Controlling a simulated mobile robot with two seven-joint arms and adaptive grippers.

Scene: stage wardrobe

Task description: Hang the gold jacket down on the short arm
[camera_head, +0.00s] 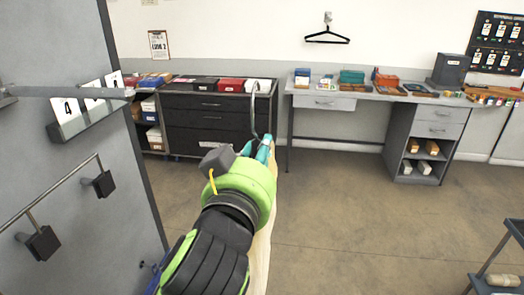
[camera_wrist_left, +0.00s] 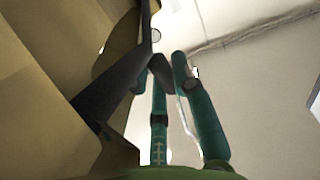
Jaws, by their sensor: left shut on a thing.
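My left gripper (camera_head: 265,150) is out in front of me, its teal fingers shut on the black hanger (camera_wrist_left: 122,85) near its neck. The hanger's thin hook (camera_head: 254,112) rises above the fingers and hangs on nothing. The gold jacket (camera_wrist_left: 50,45) is on this hanger and fills the left of the wrist view. In the head view only a pale strip of the jacket (camera_head: 262,262) shows behind my arm; the rest is hidden. A short grey arm (camera_head: 70,92) sticks out from the grey panel at left, apart from the hook. My right gripper is out of view.
The grey panel (camera_head: 60,150) also carries a number holder (camera_head: 82,112) and a lower rail (camera_head: 55,193) with black blocks. A black drawer cabinet (camera_head: 215,125) and a desk (camera_head: 340,97) stand behind. An empty hanger (camera_head: 327,38) hangs on the wall. The middle floor is clear.

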